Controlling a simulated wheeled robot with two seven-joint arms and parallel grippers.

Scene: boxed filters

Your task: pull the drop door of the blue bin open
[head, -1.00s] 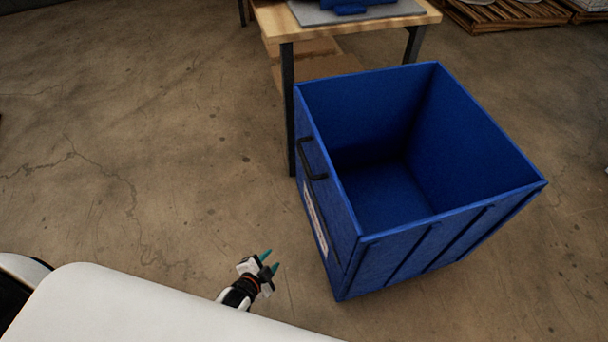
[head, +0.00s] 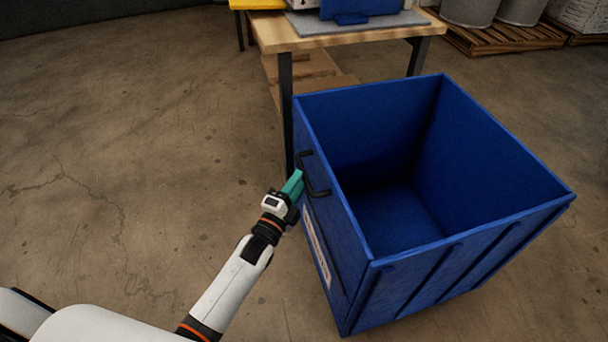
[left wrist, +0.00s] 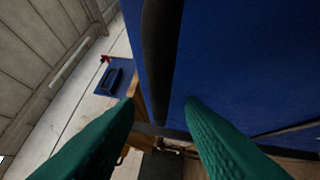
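The blue bin (head: 470,240) stands open-topped on the floor, and its inside looks empty. Its drop door (head: 338,240) is the left side panel, upright and closed, with a white label low on it. A black handle (head: 309,180) is fixed near the door's top edge. My left gripper (head: 295,180), with green fingers, is right at the handle. In the left wrist view the fingers (left wrist: 160,105) are apart, and the dark handle bar (left wrist: 158,60) shows ahead between them, in front of the blue panel. I cannot tell whether they touch it. My right gripper is not in view.
A wooden workbench (head: 350,38) with a grey mat and a blue object on it stands just behind the bin. Its dark leg is close to the bin's back left corner. Pallets (head: 500,40) with grey containers stand at the back right. The floor left of the bin is clear.

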